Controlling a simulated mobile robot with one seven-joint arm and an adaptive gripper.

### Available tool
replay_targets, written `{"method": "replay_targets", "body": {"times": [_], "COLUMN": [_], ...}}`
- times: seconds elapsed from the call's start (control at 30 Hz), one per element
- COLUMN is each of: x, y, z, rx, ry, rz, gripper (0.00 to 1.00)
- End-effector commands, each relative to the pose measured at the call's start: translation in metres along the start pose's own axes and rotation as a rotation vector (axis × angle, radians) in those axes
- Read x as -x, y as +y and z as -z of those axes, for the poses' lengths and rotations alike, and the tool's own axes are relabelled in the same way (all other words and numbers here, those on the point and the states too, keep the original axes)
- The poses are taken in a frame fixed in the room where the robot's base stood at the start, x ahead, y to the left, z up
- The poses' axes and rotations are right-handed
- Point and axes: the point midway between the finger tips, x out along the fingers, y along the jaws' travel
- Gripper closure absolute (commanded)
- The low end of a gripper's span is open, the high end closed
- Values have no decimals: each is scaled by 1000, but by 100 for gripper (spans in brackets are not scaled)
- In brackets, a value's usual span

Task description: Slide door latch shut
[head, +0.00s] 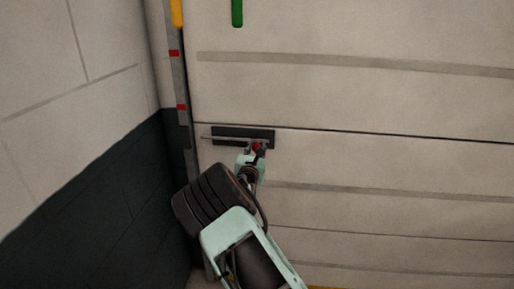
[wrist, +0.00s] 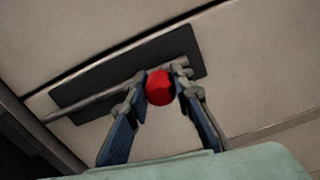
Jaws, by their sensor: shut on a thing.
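The door latch is a grey metal bar (wrist: 85,103) on a dark backing plate (head: 230,132) fixed to the pale panelled door (head: 350,100). A red knob (wrist: 159,88) sits on the bar toward the right part of the plate. My gripper (wrist: 158,92) is shut on the red knob, one finger on each side. In the head view my gripper (head: 256,149) covers part of the knob. The bar's left end reaches past the plate's left edge toward the door frame (head: 181,100). In the head view I cannot tell whether it enters the frame.
A pale wall (head: 70,70) with a dark lower part (head: 90,195) stands close on the left. A green handle (head: 237,12) and a yellow strip (head: 177,12) are above. The door surface to the right is clear.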

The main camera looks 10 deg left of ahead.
Motion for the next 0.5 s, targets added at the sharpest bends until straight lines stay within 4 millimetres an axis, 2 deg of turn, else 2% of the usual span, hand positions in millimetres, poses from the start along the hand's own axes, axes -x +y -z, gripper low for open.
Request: {"method": "replay_targets", "body": {"times": [0.3,0.5], "x": [0,0], "y": [53,64], "z": [10,10], "rx": [-3,0], "ry": [-4,-1], "rz": [-4,-3], "gripper": [100,100]}}
